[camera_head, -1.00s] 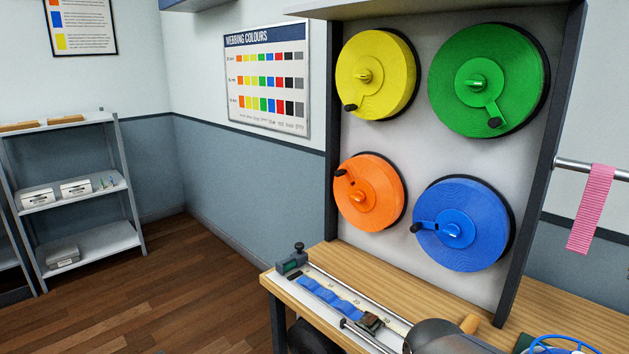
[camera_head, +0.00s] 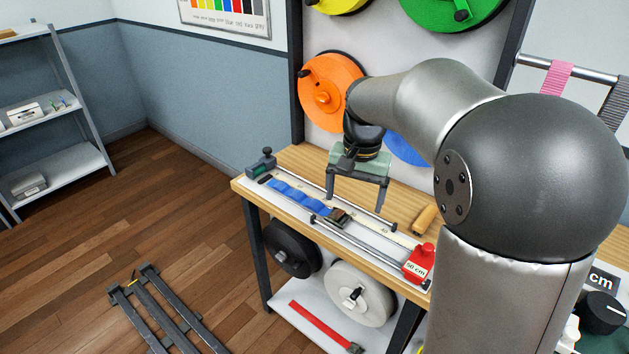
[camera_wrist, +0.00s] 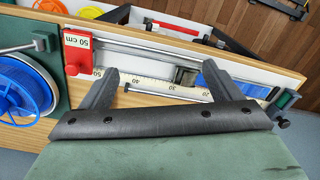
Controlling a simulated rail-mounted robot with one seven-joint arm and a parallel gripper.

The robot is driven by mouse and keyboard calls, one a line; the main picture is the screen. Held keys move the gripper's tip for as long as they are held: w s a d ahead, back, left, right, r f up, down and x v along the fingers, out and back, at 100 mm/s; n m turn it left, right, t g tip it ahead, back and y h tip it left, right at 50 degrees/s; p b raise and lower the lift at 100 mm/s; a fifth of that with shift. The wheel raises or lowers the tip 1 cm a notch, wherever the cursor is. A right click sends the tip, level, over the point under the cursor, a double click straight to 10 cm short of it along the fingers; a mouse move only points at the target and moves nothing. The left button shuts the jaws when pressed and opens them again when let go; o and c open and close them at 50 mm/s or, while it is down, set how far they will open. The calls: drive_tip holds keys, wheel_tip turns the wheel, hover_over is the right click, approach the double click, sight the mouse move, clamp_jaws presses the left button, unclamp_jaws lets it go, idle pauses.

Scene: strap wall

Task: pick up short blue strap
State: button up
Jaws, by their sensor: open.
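The short blue strap (camera_head: 298,196) lies wavy along the white measuring strip on the bench, with a dark buckle (camera_head: 340,217) at its right end. In the wrist view the strap (camera_wrist: 220,80) is at the right, partly behind a finger, with the buckle (camera_wrist: 186,77) beside it. My gripper (camera_head: 356,204) is open and empty, pointing down above the bench near the buckle end of the strap. In the wrist view its two fingers (camera_wrist: 162,88) are spread wide apart, with the measuring strip between them.
A red 50 cm block (camera_head: 420,263) stands at the right end of the rail, and a dark green end stop (camera_head: 262,164) at the left end. A wooden handle (camera_head: 425,219) lies behind the rail. A red strap (camera_head: 322,326) and reels are on the shelf below.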

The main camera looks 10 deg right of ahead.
drive_tip(key=w+m, duration=0.4)
drive_tip(key=w, duration=0.9)
drive_tip(key=p, duration=0.2)
hover_over(340, 211)
wheel_tip(340, 211, down, 11)
drive_tip(key=shift+w+f, duration=0.1)
drive_tip(key=shift+f, duration=0.05)
drive_tip(key=shift+f+p, duration=0.6)
drive_tip(key=shift+f, duration=2.05)
drive_tip(key=c, duration=1.2)
drive_tip(key=shift+c, duration=0.3)
drive_tip(key=shift+r, duration=0.2)
